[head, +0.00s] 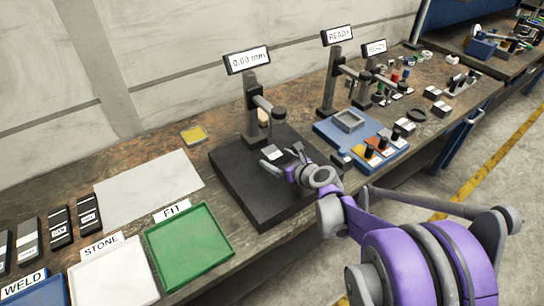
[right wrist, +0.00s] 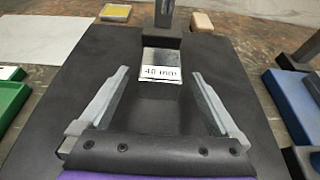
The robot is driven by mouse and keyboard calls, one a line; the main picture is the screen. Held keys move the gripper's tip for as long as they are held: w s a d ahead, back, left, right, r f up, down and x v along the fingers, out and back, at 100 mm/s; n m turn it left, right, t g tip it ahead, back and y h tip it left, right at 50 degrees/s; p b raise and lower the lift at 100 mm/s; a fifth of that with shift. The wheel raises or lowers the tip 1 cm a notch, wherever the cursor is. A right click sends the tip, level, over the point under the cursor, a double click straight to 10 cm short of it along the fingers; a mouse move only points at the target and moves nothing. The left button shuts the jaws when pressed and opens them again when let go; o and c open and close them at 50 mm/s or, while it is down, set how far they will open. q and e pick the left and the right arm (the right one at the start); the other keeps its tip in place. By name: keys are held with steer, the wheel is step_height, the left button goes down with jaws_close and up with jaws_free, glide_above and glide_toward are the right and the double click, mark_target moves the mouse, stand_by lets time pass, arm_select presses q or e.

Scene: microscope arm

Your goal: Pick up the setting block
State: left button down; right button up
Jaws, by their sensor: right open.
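The setting block (right wrist: 162,63), a small grey block with a white label reading 40 mm, sits on a black plate (right wrist: 225,60) at the foot of a dark post. In the head view the setting block (head: 273,153) shows as a small pale piece beside my right gripper (head: 280,156). My right gripper (right wrist: 160,76) is open and empty. In the right wrist view its two fingers point toward the block, one on each side, with the block just beyond and between the tips. I see no finger touching it. My left gripper is not in view.
A gauge post (head: 252,105) with a 0.00 mm display rises from the black plate. A green FIT tray (head: 190,250) and a white STONE tray (head: 112,280) lie to the left. A blue fixture (head: 330,130) with small parts stands to the right.

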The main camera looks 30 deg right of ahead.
mark_target(272, 155)
steer(key=x, duration=0.3)
steer(key=shift+w+f, duration=0.1)
steer(key=shift+w, duration=0.2)
steer(key=shift+s, duration=0.1)
jaws_close()
